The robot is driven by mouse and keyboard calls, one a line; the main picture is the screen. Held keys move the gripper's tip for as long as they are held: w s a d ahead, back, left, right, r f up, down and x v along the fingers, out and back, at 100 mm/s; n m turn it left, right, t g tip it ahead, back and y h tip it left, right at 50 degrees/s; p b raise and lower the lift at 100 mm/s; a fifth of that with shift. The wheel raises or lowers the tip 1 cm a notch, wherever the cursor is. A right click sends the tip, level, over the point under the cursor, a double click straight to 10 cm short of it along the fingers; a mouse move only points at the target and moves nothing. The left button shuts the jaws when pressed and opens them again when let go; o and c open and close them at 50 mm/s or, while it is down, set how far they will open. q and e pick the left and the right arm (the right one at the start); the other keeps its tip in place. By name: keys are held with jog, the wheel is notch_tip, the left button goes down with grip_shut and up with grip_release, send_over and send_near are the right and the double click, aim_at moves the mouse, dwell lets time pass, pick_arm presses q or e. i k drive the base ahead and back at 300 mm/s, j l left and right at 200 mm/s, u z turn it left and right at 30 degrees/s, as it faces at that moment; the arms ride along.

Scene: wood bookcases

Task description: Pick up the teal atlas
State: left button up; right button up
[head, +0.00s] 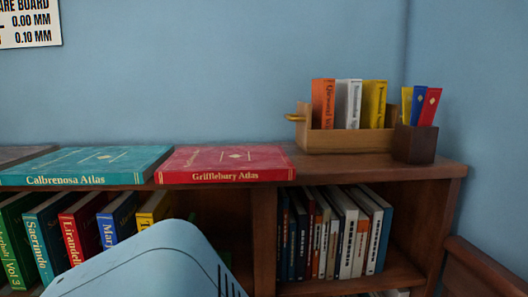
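The teal atlas (88,167), labelled "Calbrenosa Atlas", lies flat on top of the wood bookcase at the left of the head view. Its spine faces me and sits at the front edge of the top. A red atlas (224,164), labelled "Grifflebury Atlas", lies flat just to its right, its left edge close to the teal one. A pale blue rounded shape in the lower middle is likely part of my own body. Neither gripper shows in the view.
A wooden book holder (346,142) with a brass handle and several books stands right of the atlases, beside a dark wooden box (415,144) of narrow items. Upright books (335,235) fill shelves below. Bare bookcase top (400,171) lies in front of the holder. A blue wall stands behind.

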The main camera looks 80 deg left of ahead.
aim_at(133, 164)
jog(key=k+j, duration=0.15)
jog(key=k, duration=0.45)
jog(key=u, duration=2.85)
